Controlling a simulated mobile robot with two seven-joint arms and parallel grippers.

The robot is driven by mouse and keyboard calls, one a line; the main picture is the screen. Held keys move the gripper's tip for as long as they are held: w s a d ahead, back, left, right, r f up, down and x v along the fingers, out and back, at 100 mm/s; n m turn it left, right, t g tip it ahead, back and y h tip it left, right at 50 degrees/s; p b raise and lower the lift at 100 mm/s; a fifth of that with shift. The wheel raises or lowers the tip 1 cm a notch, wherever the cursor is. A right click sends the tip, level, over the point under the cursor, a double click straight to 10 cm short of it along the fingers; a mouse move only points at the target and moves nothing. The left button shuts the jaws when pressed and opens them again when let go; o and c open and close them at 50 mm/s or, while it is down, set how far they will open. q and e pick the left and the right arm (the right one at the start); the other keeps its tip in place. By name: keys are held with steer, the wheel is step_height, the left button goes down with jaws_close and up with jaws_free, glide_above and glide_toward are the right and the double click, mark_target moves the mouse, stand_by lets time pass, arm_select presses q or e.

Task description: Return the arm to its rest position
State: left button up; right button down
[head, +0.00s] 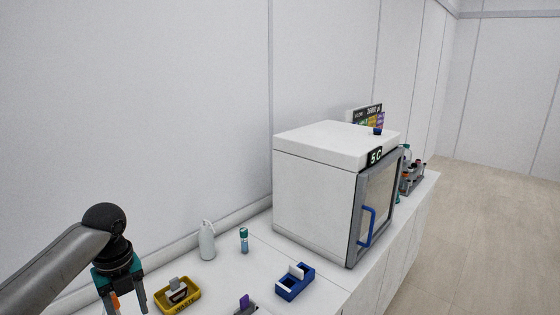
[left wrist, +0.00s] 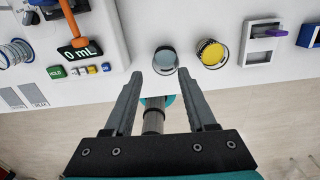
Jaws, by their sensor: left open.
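My left gripper (head: 124,298) is at the lower left of the head view, pointing down, left of the yellow waste tray. In the left wrist view (left wrist: 160,74) its two grey fingers are spread apart with nothing gripped between them. A grey cylinder with a teal part shows beyond the gap; I cannot tell what it is. Past the fingertips is a grey-blue round vessel (left wrist: 165,60), apart from the fingers. My left arm comes in from the left edge of the head view. My right gripper is in neither view.
The white bench (head: 330,283) holds the yellow waste tray (head: 191,301), a white bottle (head: 207,243), a teal-capped tube (head: 244,241), a blue holder (head: 295,283) and a white cabinet (head: 313,190) marked 5C. The wrist view shows a yellow-topped container (left wrist: 211,53) and a 0 mL display (left wrist: 80,52).

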arm_select(q)
steer(key=s+d+f+n+t+h, duration=0.1)
steer(key=s+d+f+n, duration=0.45)
steer(key=d, duration=0.25)
steer(key=s+d+f+n+t, duration=0.1)
steer(key=s+d+f+n, duration=0.5)
steer(key=d, duration=0.3)
steer(key=s+r+n+t, duration=0.2)
steer(key=s+r+n, duration=0.1)
steer(key=s+n, duration=1)
step_height(320, 180, down, 31)
steer(key=g+b, duration=0.2)
steer(key=b, duration=0.9)
steer(key=s+f+b, duration=0.3)
steer(key=s+f, duration=0.2)
steer(key=f, duration=0.4)
steer(key=s+a+f+b, duration=0.1)
steer(key=s+f+b, duration=0.3)
steer(key=f, duration=0.5)
steer(key=s+a+f+g+b, duration=0.1)
steer(key=s+f+b, duration=0.3)
steer(key=s+f, duration=0.3)
step_height(320, 180, down, 2)
steer(key=shift+s+a+f+y, duration=0.15)
steer(key=shift+s+a+y, duration=0.05)
steer(key=shift+s+y, duration=0.1)
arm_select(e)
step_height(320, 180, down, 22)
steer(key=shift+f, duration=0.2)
